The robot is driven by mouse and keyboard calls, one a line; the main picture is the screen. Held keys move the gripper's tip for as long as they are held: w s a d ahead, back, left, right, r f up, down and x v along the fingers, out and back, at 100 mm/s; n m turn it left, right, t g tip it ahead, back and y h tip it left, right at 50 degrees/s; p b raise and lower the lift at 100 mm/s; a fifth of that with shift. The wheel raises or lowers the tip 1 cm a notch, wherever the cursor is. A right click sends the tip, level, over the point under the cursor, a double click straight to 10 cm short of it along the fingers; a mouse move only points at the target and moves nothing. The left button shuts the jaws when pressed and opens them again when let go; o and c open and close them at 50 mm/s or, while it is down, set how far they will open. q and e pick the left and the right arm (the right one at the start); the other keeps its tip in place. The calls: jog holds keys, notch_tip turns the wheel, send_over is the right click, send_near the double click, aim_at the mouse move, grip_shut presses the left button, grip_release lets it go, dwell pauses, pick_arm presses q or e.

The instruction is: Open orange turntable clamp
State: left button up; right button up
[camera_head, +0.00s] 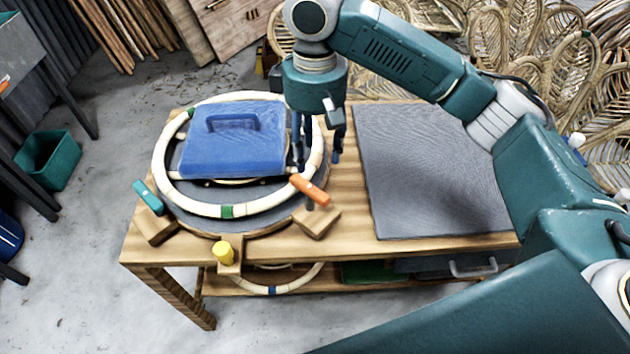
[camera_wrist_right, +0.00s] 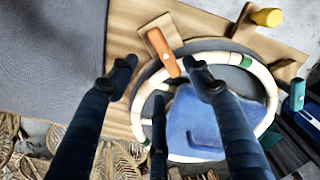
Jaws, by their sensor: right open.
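The turntable (camera_head: 190,222) stands on the left part of the wooden table, with a pale rattan ring (camera_head: 190,207) and a blue block with a handle (camera_head: 232,155) on it. The orange clamp (camera_head: 310,190) sits at the turntable's front right, its orange lever lying over the ring's edge. It also shows in the right wrist view (camera_wrist_right: 163,52). My right gripper (camera_head: 320,155) points down above the ring's right side, behind the orange clamp. Its dark fingers (camera_wrist_right: 165,80) are apart and empty, not touching the clamp. My left gripper is not in view.
A teal clamp (camera_head: 148,197) and a yellow clamp (camera_head: 223,252) sit at the turntable's left and front. A grey mat (camera_head: 430,170) covers the table's right part, clear of objects. Rattan chairs (camera_head: 540,45) stand behind. Another ring lies on the lower shelf.

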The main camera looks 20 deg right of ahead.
aim_at(315, 187)
notch_tip(315, 187, down, 11)
jog(key=shift+r, duration=0.2)
dwell(0.3)
jog(key=c, duration=1.2)
